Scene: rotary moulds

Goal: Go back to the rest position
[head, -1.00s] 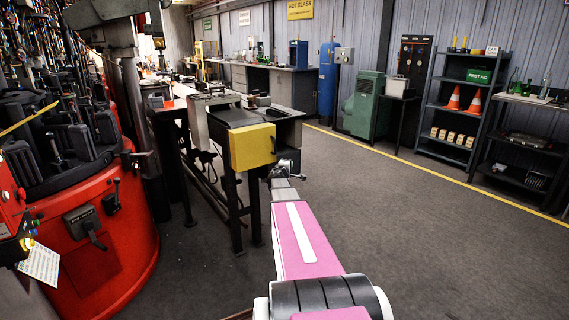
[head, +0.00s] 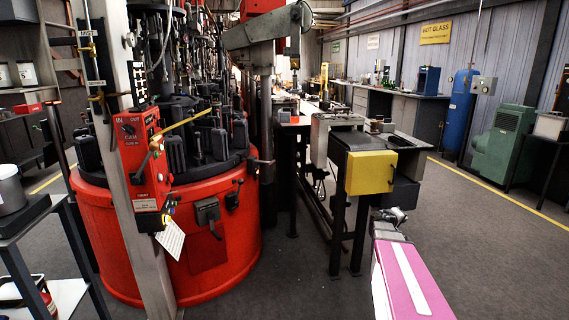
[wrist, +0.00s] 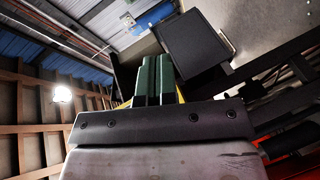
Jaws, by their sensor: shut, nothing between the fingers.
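My gripper (head: 393,214) is at the far end of my pink and white arm, low at the right in the head view. It appears small there, in front of the yellow box (head: 370,172) on the dark bench. In the wrist view my gripper (wrist: 156,80) shows two green fingers side by side, closed together with nothing between them. A dark flat panel (wrist: 195,48) shows beyond the fingers in the wrist view, with the roof and wall behind.
The red rotary machine (head: 215,255) with black moulds stands left of centre. A grey post with a red control box (head: 145,160) stands before it. A dark cart (head: 25,220) is at the far left. Open floor (head: 500,240) lies to the right, towards a green machine (head: 505,140).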

